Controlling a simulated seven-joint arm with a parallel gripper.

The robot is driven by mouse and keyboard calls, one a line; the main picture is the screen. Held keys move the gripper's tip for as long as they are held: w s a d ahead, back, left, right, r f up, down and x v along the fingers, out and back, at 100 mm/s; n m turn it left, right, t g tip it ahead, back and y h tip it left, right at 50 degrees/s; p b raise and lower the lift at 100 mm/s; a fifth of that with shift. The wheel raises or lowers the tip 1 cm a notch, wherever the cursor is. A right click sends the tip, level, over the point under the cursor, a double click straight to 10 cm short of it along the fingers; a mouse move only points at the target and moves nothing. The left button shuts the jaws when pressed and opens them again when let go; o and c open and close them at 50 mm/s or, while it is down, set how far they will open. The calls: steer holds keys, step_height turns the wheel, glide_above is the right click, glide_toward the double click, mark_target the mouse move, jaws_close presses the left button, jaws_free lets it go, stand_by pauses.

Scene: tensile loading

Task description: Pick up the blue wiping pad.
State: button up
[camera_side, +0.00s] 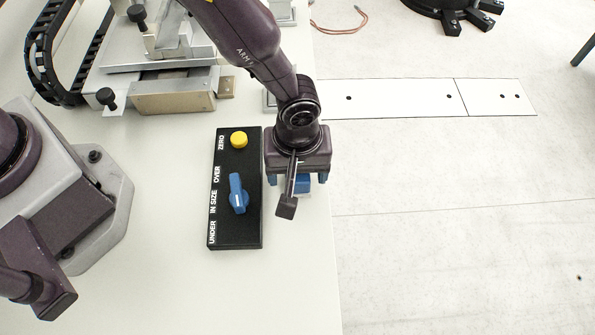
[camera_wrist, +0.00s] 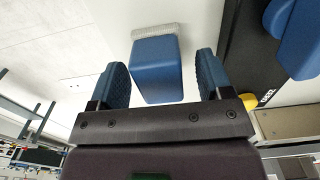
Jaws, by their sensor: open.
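The blue wiping pad (camera_wrist: 157,70) is a blue block with a pale grey strip along one end. In the wrist view it lies between the two blue fingers of my gripper (camera_wrist: 162,80), with a gap on each side. In the side view the pad (camera_side: 303,184) shows only partly under my gripper (camera_side: 297,180), near the right edge of the white table. My wrist and camera arm hide the rest of it. My gripper is open and points down over the pad. I cannot tell the exact height between them.
A black panel (camera_side: 223,225) with a blue knob (camera_side: 238,194) and a yellow button (camera_side: 239,139) stands close to the left of my gripper. The table edge is close on the right. A metal fixture (camera_side: 175,95) stands at the back. The table's front is clear.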

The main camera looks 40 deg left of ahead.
steer(key=shift+f, duration=0.2)
steer(key=c, duration=1)
steer(key=shift+r, duration=0.15)
steer(key=shift+r, duration=0.2)
step_height(320, 180, up, 2)
steer(key=shift+r, duration=0.2)
steer(key=s+a+r, duration=0.6)
steer(key=s, duration=0.1)
steer(key=s+a+r, duration=0.3)
steer(key=s+r, duration=0.1)
